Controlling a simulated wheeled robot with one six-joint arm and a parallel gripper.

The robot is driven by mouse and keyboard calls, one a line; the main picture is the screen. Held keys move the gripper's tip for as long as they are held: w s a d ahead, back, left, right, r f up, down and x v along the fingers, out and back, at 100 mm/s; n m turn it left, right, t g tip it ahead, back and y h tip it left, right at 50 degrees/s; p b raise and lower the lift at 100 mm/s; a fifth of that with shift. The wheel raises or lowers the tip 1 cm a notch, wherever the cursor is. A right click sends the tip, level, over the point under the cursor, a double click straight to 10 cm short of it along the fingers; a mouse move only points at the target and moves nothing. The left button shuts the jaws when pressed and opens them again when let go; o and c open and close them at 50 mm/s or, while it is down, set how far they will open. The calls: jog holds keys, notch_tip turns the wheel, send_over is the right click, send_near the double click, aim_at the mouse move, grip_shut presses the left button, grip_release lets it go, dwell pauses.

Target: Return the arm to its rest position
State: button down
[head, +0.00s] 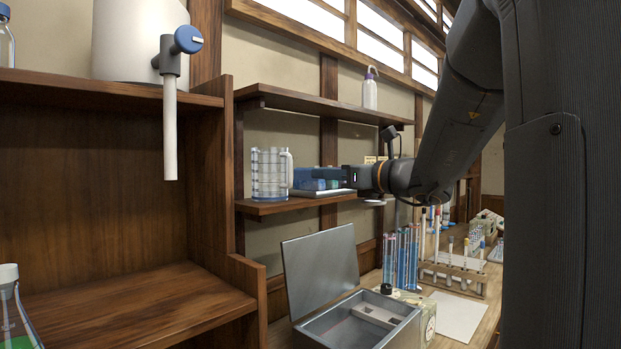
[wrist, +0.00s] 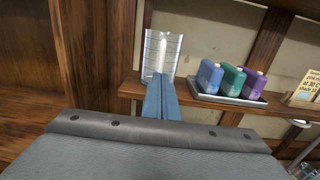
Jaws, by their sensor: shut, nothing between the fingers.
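My gripper (head: 318,173) is shut and empty. It reaches left from the arm at the height of the lower wall shelf (head: 290,205). In the wrist view its blue fingers (wrist: 163,98) lie together, pointing toward the shelf. Behind the fingertips stands a clear graduated beaker (wrist: 161,54), which also shows in the head view (head: 268,175). I cannot tell the exact gap between fingertips and beaker. The arm (head: 455,140) comes in from the upper right in the head view.
Right of the fingers, a tray (wrist: 228,99) holds blue, green and purple bottles. Below the gripper stands an open metal box (head: 365,320) with its lid (head: 320,268) raised. Test tube racks (head: 452,275) stand right. A wooden cabinet (head: 110,200) with a white tank (head: 125,40) is left.

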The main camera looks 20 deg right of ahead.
jog(key=b+v, duration=0.1)
jog(key=v, duration=0.5)
jog(key=shift+s+d, duration=0.15)
jog(key=s+a+f+n+g, duration=0.2)
jog(key=a+f+n+g, duration=0.4)
jog(key=f, duration=0.7)
jog(key=s+a+f+n+g, duration=0.2)
jog(key=a+f+n+g, duration=0.15)
jog(key=a+f, duration=0.65)
jog(key=s+f+n+g+h, duration=0.3)
jog(key=s+f+n, duration=0.4)
jog(key=f+n, duration=0.4)
jog(key=s+f+n+g+h, duration=0.3)
jog(key=s+f+n, duration=0.4)
jog(key=f+n, duration=0.4)
jog(key=shift+s+a+h, duration=0.15)
jog(key=shift+a+h, duration=0.3)
jog(key=shift+h, duration=0.25)
